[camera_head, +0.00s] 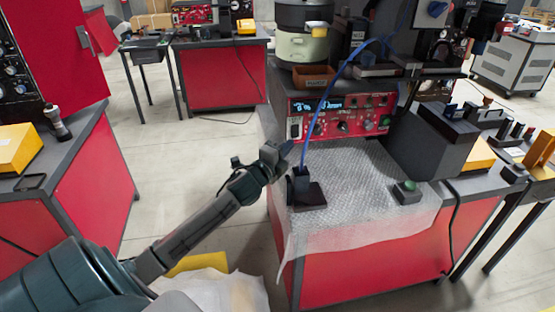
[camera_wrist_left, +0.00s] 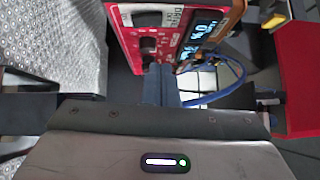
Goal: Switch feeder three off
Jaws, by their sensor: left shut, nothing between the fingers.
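A red control panel (camera_head: 358,126) with a lit blue display, knobs and a green button faces front on the near bench. A pale switch plate with a dark rocker (camera_head: 295,128) is at its left end. The feeder number is not legible. My left gripper (camera_head: 284,151) is shut and empty, just in front of and below that switch. In the left wrist view the closed fingers (camera_wrist_left: 158,84) point at the red panel (camera_wrist_left: 128,42), close to dark switch openings. Whether they touch it, and the rocker's position, I cannot tell. My right gripper is not in view.
A bowl feeder (camera_head: 300,47) stands above the panel, with a brown bin (camera_head: 314,77) beside it. A blue cable runs down past the panel to a black stand (camera_head: 308,193).

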